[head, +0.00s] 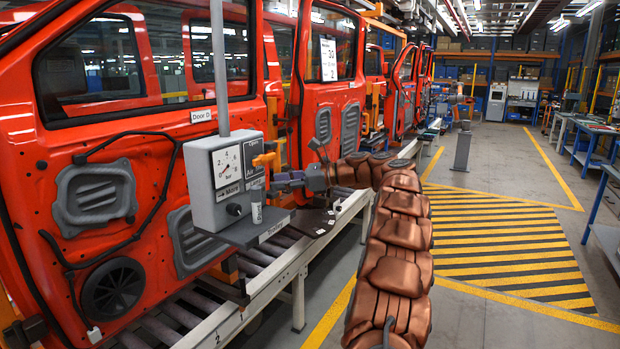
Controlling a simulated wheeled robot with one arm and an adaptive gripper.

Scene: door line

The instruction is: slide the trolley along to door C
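A grey control box (222,180) with a round gauge and a dark knob stands in front of the red door labelled Door D (140,130). A grey shelf (245,236) with a small label sits under it, and a dark plate (312,222) lies to its right above the rail. Which of these parts is the trolley is hard to tell. My gripper (284,182) is right of the box, close to the orange lever (264,160) of the air panel. Its fingers are small and partly merged with parts behind, so contact and opening are unclear. No Door C label is readable.
A roller conveyor (190,318) with a pale rail numbered 1 and 2 runs along the doors. Another red door (333,75) with a paper sheet stands farther along. Striped floor (505,240) at right is clear. A grey post (462,150) and workbenches (595,160) stand beyond.

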